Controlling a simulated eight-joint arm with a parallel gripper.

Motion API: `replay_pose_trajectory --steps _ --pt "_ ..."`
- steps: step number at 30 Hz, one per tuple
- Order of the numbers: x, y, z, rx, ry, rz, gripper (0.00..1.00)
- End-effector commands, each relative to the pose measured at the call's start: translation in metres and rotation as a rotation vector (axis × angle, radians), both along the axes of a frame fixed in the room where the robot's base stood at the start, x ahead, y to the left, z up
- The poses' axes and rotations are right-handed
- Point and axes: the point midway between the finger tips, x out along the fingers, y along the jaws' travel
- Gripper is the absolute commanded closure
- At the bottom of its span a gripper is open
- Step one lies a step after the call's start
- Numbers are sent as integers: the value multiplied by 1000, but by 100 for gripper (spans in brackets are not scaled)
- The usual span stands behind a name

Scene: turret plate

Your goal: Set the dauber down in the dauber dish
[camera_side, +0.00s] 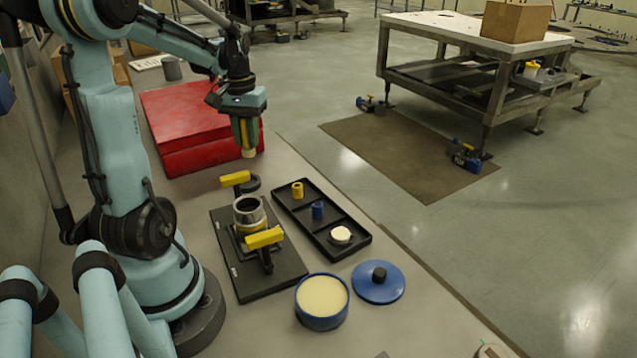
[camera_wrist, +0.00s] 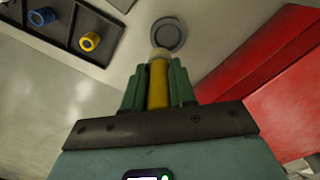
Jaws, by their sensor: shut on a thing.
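My gripper (camera_side: 244,131) is shut on the dauber, a yellow stick with a pale tip (camera_side: 249,153) pointing down. The wrist view shows the dauber (camera_wrist: 158,82) between the green fingers (camera_wrist: 158,84). The dauber dish, a small round dark grey dish (camera_side: 252,184), stands on the table below the tip and apart from it in the side view, partly behind a yellow handle. In the wrist view the dish (camera_wrist: 170,36) lies just beyond the tip, which overlaps its near edge in the picture.
A red box (camera_side: 190,110) stands close behind my gripper. A dark plate (camera_side: 228,268) carries a metal ring and yellow-handled clamps (camera_side: 264,238). A black tray (camera_side: 333,247) holds yellow, blue and white pieces. A blue pot (camera_side: 322,318) and blue lid (camera_side: 390,289) stand in front.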

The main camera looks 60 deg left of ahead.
Motion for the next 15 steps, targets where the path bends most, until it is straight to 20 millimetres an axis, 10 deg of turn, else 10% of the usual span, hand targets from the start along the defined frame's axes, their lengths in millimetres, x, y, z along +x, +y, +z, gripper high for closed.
replay_pose_trajectory --steps 15 --pt "-10 11 -32 0 0 38 100"
